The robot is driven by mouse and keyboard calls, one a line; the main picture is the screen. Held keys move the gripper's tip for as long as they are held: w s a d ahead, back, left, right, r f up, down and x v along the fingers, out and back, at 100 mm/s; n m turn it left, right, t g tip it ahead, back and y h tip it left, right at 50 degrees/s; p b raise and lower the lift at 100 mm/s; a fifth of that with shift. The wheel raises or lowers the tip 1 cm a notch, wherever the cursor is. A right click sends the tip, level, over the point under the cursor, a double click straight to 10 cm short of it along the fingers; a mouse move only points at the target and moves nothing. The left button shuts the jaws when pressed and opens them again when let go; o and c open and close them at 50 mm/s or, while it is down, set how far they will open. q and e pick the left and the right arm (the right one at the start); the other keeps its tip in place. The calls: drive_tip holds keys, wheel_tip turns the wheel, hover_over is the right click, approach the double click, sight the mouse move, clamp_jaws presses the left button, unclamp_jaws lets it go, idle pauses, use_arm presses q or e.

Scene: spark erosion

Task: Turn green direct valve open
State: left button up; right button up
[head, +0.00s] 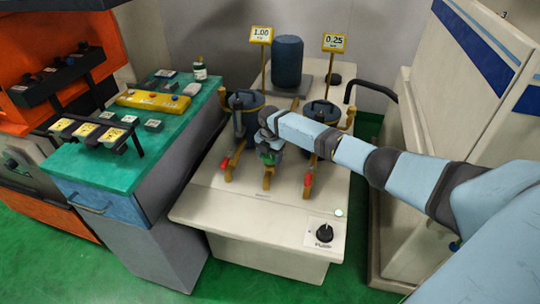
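A white machine bench (205,208) stands in the middle of the head view, with brass pipes on its top. The green valve (277,158) is on the middle pipe (268,180), and only a little green shows beneath my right gripper. My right gripper (268,146) reaches in from the right and points down over this valve. Its hand covers most of the valve, and I cannot tell whether the fingers touch it or are open or shut. The valve handle's angle is hidden. My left gripper is out of view.
Red-handled valves sit on the left pipe (229,166) and right pipe (308,184). Signs read 1.00 (261,34) and 0.25 (333,42). A black PUMP knob (324,233) is at the front. A green-topped cabinet (90,168) stands left, a pale cabinet (450,70) right.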

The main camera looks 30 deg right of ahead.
sight(269, 154)
drive_tip(key=o, duration=0.5)
drive_tip(key=shift+c, duration=0.2)
drive_tip(key=shift+r, duration=0.1)
wheel_tip(269, 154, up, 14)
idle(0.5)
